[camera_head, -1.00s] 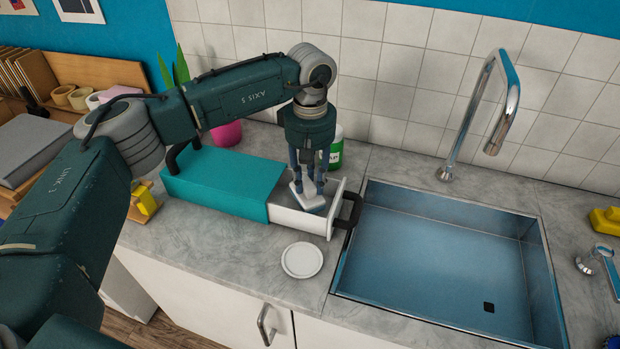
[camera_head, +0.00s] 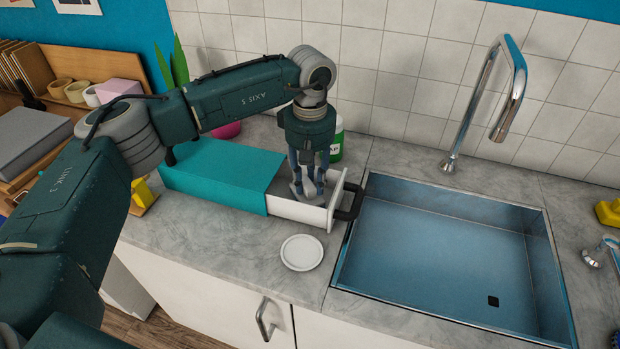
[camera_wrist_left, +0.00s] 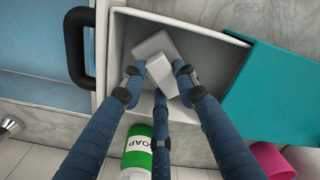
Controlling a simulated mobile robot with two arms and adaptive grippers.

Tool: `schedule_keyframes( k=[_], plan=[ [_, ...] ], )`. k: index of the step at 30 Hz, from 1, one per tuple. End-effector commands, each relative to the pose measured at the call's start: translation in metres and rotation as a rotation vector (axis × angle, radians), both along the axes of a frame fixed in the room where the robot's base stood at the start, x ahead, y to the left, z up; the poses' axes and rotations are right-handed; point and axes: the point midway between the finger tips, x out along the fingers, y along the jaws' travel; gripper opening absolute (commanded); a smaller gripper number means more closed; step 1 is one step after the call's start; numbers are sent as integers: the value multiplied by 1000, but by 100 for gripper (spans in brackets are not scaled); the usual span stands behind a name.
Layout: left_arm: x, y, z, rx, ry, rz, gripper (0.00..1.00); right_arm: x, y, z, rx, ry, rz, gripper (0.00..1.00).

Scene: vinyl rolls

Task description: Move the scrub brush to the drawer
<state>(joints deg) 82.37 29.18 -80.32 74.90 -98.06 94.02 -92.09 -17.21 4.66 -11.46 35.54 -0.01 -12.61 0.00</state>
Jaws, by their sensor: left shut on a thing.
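The teal drawer box (camera_head: 215,178) lies on the counter with its white drawer (camera_head: 296,210) pulled out to the right. My left gripper (camera_head: 307,188) points down into the open drawer. It is shut on a white blocky thing, which I take to be the scrub brush (camera_head: 297,188); no bristles show. In the left wrist view the brush (camera_wrist_left: 158,68) sits between the blue fingers, inside the drawer walls. I cannot tell whether it touches the drawer floor. The black drawer handle (camera_head: 350,202) faces the sink. My right gripper is not in view.
A green-and-white soap bottle (camera_head: 337,140) stands close behind the drawer. A white round dish (camera_head: 301,252) lies in front of it. The empty sink (camera_head: 450,260) and its tall faucet (camera_head: 500,90) are to the right. A pink pot (camera_head: 228,130) stands behind the box.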

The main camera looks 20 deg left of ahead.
Motion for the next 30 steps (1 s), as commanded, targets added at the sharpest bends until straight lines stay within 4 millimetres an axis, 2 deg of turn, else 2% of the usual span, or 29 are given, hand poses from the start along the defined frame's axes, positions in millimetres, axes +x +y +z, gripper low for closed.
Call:
schedule_keyframes(
  k=[26,27,30],
  plan=[
    [0,0,-4,0,0,0,3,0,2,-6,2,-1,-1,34],
    [0,0,-4,0,0,0,35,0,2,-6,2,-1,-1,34],
    [0,0,-4,0,0,0,51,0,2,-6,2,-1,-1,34]
  ],
)
